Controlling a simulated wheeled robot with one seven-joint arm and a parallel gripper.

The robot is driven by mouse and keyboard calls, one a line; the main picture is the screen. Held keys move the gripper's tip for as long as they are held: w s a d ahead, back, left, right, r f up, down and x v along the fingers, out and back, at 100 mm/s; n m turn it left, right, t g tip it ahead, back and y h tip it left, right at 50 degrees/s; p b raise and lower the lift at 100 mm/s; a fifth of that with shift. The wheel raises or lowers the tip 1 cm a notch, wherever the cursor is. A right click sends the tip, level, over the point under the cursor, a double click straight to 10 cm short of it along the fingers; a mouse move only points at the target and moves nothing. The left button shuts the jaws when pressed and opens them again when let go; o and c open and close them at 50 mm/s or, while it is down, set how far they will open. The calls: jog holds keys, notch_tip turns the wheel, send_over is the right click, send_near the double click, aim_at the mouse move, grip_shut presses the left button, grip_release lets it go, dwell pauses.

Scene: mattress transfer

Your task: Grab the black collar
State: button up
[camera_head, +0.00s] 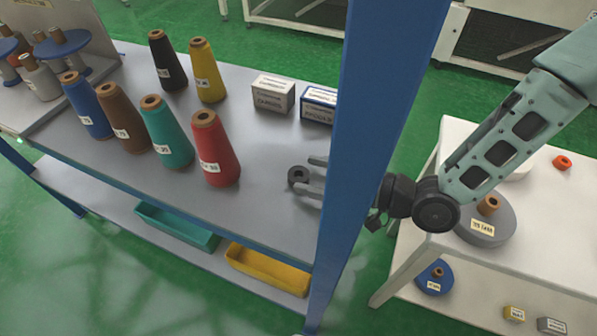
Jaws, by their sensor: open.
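The black collar (298,175) is a small dark ring lying on the grey tabletop, right of the red cone. My gripper (312,175) reaches in from the right, behind the blue post. Its two grey fingers are open, one on the far side of the collar and one on the near side. Whether the fingers touch the collar cannot be told. The post hides the back of my gripper.
The blue post (378,120) stands close in front of my arm. Red (216,150), teal (167,133), brown and blue cones stand left on the table (262,210). Two small boxes (273,93) lie behind. A white table (540,225) stands right, holding a grey disc (487,228).

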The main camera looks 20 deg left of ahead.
aim_at(295, 171)
jog(key=a, duration=0.3)
jog(key=shift+a+f, duration=0.15)
jog(key=shift+f, duration=0.2)
jog(key=c, duration=0.9)
jog(key=shift+r, duration=0.15)
